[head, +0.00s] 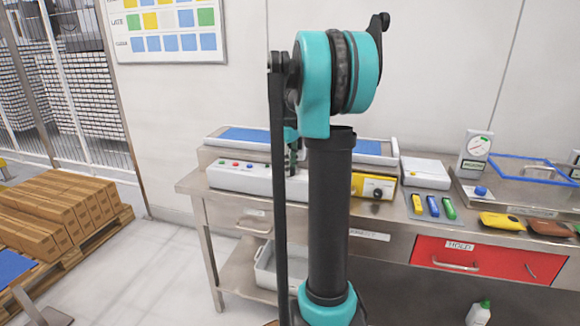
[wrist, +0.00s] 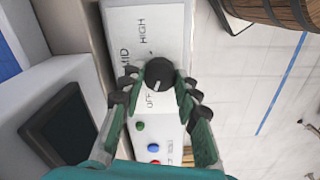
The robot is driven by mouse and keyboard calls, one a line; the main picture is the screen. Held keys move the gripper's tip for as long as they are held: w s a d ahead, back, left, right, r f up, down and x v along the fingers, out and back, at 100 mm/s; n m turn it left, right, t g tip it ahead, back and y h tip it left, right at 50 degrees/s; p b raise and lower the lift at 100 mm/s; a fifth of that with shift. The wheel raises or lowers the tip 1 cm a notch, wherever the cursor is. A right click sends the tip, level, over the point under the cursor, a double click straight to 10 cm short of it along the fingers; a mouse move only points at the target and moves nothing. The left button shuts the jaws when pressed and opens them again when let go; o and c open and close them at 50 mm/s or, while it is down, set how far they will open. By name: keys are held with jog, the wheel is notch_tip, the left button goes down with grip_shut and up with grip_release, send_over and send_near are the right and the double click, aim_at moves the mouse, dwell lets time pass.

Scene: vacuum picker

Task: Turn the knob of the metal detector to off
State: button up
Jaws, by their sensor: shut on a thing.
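The metal detector (head: 230,177) is a long white housing on the steel bench, with a blue belt and small coloured buttons on its front. In the wrist view its front panel (wrist: 173,20) carries the labels OFF, MID and HIGH around a round black knob (wrist: 160,70). A small pale mark on the knob lies on its side toward the OFF label and the buttons. My gripper (wrist: 159,82) is shut on the knob, one finger on each side. In the head view my gripper (head: 292,150) is partly hidden by my arm, and the knob is hidden.
A yellow device (head: 372,187) with a black dial stands right of the detector. Several small coloured tools, a dial scale (head: 474,155) and a blue-framed tray (head: 530,170) lie farther right. A red HOLD drawer (head: 480,262) is below. Brown boxes (head: 60,215) on a pallet stand left, with clear floor between.

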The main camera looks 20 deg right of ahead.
aim_at(290, 169)
dwell(0.4)
jog(key=o, duration=1.2)
jog(key=shift+c, duration=0.2)
notch_tip(290, 169, up, 12)
jog(key=s+a+f+m+t, duration=0.2)
jog(key=s+a+f+m, duration=0.2)
jog(key=s+f, duration=0.9)
jog(key=s+a+f+m+t, duration=0.2)
jog(key=s+a+f+m, duration=0.1)
jog(key=s+a+f, duration=0.6)
jog(key=s+f, duration=0.4)
jog(key=f, duration=0.3)
jog(key=shift+s+f+m, duration=0.3)
jog(key=shift+s+m, duration=0.1)
